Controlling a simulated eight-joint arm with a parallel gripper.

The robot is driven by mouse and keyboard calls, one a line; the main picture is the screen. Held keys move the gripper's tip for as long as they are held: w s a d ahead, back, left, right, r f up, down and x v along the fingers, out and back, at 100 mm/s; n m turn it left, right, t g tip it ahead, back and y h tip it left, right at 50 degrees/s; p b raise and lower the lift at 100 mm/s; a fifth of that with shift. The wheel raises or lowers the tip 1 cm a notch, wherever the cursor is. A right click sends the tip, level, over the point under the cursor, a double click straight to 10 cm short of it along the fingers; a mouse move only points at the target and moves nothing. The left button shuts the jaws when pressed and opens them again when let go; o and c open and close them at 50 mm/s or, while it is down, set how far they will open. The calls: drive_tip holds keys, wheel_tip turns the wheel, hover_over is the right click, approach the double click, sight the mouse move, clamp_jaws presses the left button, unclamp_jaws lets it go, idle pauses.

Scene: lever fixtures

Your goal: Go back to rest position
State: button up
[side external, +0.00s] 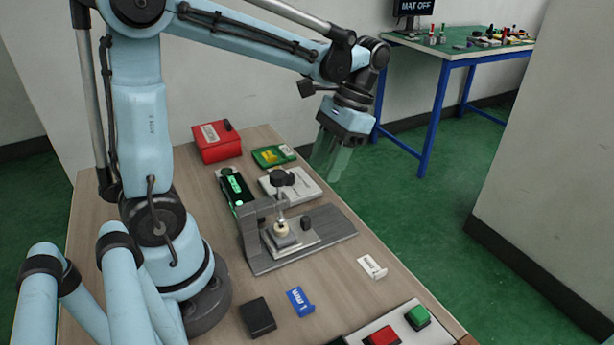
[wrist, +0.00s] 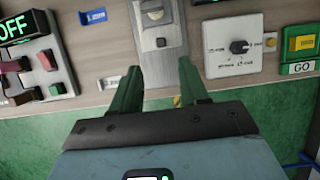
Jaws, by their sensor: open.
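My gripper (side external: 332,155) hangs from the raised arm past the table's right edge in the side view, with nothing between its fingers. In the wrist view its two green fingers (wrist: 157,85) are spread apart. The grey metal lever fixture (side external: 325,238) stands on the table, below and left of my gripper in the side view; it also shows in the wrist view (wrist: 158,38), beyond the fingertips. A white dial panel (wrist: 233,47) with a black knob lies right of it in the wrist view. No fixture is touched by my gripper.
The wooden table (side external: 335,290) also bears a red box (side external: 216,142), a green box with a yellow part (side external: 272,156), a black box (side external: 257,317), a blue label (side external: 300,302), a white label (side external: 372,267) and a green button (side external: 418,316). Free floor lies beyond the table's edge.

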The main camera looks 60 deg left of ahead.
drive_tip(key=d+t, duration=0.1)
drive_tip(key=t, duration=0.3)
drive_tip(key=d+t, duration=0.1)
drive_tip(key=t, duration=0.2)
drive_tip(key=d+t, duration=0.2)
drive_tip(key=t, duration=0.2)
drive_tip(key=shift+s+t, duration=0.3)
drive_tip(key=shift+s, duration=0.1)
